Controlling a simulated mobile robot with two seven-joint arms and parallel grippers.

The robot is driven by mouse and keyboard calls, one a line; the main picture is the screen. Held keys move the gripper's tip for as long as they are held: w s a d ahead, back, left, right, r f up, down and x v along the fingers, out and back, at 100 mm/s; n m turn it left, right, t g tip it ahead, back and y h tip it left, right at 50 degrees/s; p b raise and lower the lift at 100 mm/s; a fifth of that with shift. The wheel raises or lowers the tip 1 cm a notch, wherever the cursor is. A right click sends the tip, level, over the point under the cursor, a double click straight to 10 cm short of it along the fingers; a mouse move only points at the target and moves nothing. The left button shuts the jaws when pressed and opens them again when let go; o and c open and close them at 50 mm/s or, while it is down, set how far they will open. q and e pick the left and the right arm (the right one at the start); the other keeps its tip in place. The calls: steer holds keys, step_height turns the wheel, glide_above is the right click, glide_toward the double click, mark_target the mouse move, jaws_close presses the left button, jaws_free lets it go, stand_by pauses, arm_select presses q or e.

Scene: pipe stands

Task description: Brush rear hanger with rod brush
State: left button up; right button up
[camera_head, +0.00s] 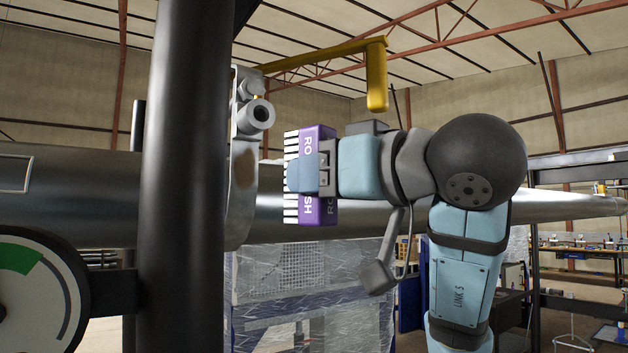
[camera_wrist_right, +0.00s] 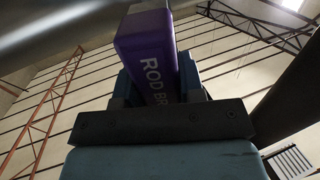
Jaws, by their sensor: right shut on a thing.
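The rod brush (camera_head: 318,207) is a purple block with white lettering and white bristles on its left side. It also shows in the right wrist view (camera_wrist_right: 146,45). My right gripper (camera_head: 303,173) is shut on the middle of the brush, and the bristles point left. A grey metal hanger (camera_head: 243,190) with a brownish patch on its lower part is clamped around the pipe, left of the brush. A gap shows between bristles and hanger in the head view. Which hanger this is, I cannot tell for certain. My left gripper is not in view.
A thick black post (camera_head: 183,130) stands close at the left and hides part of the pipe (camera_head: 75,195). A dial gauge (camera_head: 40,290) is at the lower left. A yellow bracket (camera_head: 376,75) hangs above my right arm. Wrapped crates (camera_head: 310,295) stand below.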

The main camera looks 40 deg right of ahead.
steer(key=shift+w, duration=0.1)
steer(key=shift+w, duration=0.15)
steer(key=shift+b+x, duration=0.3)
steer(key=shift+x, duration=3.05)
steer(key=shift+w, duration=0.6)
steer(key=shift+d, duration=0.15)
steer(key=shift+s+d+b, duration=0.15)
steer(key=shift+d+b, duration=0.15)
steer(key=shift+d, duration=0.2)
steer(key=shift+w+a, duration=0.2)
steer(key=shift+a, duration=1.05)
steer(key=shift+d, duration=0.1)
